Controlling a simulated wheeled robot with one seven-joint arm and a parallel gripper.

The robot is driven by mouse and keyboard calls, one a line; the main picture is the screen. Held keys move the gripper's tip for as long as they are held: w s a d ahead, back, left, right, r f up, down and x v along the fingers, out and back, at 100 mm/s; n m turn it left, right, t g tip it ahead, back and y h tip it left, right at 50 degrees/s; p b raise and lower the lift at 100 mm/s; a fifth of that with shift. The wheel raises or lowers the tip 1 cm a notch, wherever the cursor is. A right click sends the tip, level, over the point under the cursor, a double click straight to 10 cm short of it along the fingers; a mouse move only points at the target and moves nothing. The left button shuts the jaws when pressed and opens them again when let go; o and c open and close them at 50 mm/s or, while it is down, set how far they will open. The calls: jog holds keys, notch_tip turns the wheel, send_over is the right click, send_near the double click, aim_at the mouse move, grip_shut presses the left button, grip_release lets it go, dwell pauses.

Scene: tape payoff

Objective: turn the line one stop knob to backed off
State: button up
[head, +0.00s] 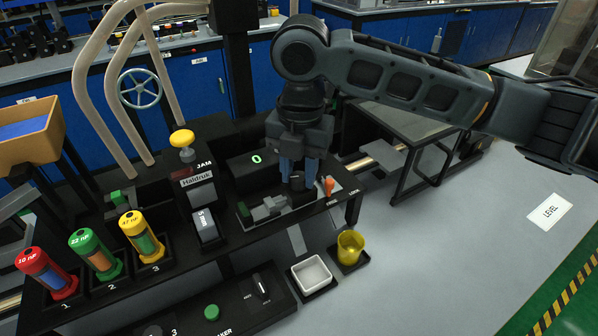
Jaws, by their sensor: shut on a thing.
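My gripper (298,178) points down over the black fixture plate right of centre, its blue-grey fingers shut on a small dark knob (297,184). The fingers and the wrist above hide most of this knob. It appears to be the line one stop knob, but I cannot read a label on it or tell its turn position. A grey and green clamp-like mechanism (262,209) lies just left of the fingers. An orange-tipped lever (329,186) stands close to their right.
A yellow cup (350,247) and a white square tray (311,272) stand in front. A yellow-topped post (182,139) and numbered red, green and yellow cylinders (98,254) stand left. A black switch (262,286) sits on the front panel.

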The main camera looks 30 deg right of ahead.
aim_at(300, 177)
jog(key=shift+n+b, duration=0.65)
jog(key=shift+n, duration=1.35)
jog(key=o, duration=1)
jog(key=shift+o, duration=0.2)
jog(key=shift+r+b, duration=0.4)
jog(key=shift+r, duration=3.45)
